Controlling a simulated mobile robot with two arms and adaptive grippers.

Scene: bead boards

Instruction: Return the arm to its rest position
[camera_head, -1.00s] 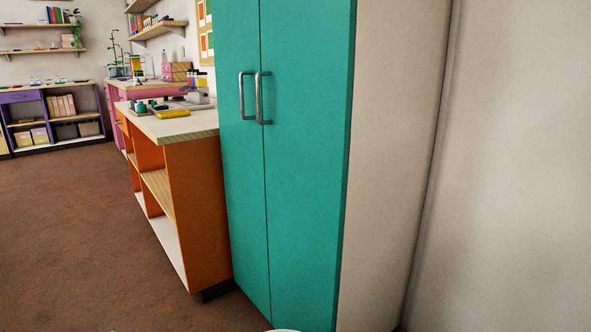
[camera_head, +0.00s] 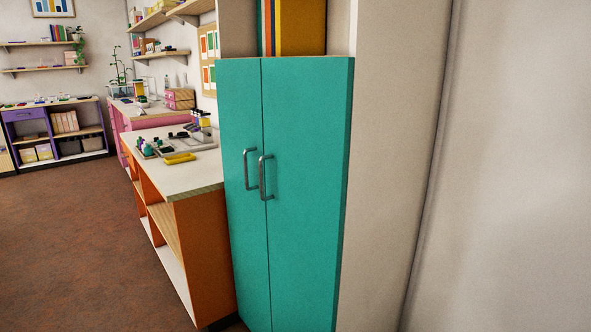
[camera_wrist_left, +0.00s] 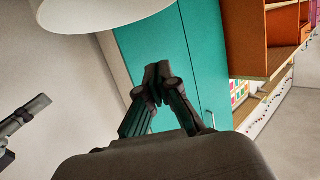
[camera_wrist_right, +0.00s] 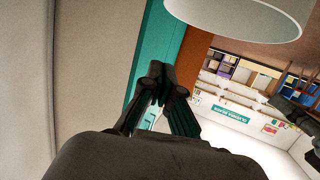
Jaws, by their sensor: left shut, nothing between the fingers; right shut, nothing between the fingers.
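My left gripper (camera_wrist_left: 157,84) shows in the left wrist view with its fingertips together and nothing between them. The teal cabinet (camera_wrist_left: 160,50) is behind it in that view. My right gripper (camera_wrist_right: 157,84) shows in the right wrist view, also shut and empty, with a strip of the teal cabinet behind it. Neither gripper appears in the head view. Part of the other arm's gripper shows at the left edge of the left wrist view and at the right edge of the right wrist view.
The teal cabinet (camera_head: 300,240) with two shut doors stands close in front, beside a bare wall (camera_head: 510,180). An orange workbench (camera_head: 205,250) with small items on top adjoins it on the left. The brown floor (camera_head: 70,240) at left is clear. Purple shelving (camera_head: 27,114) stands far back.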

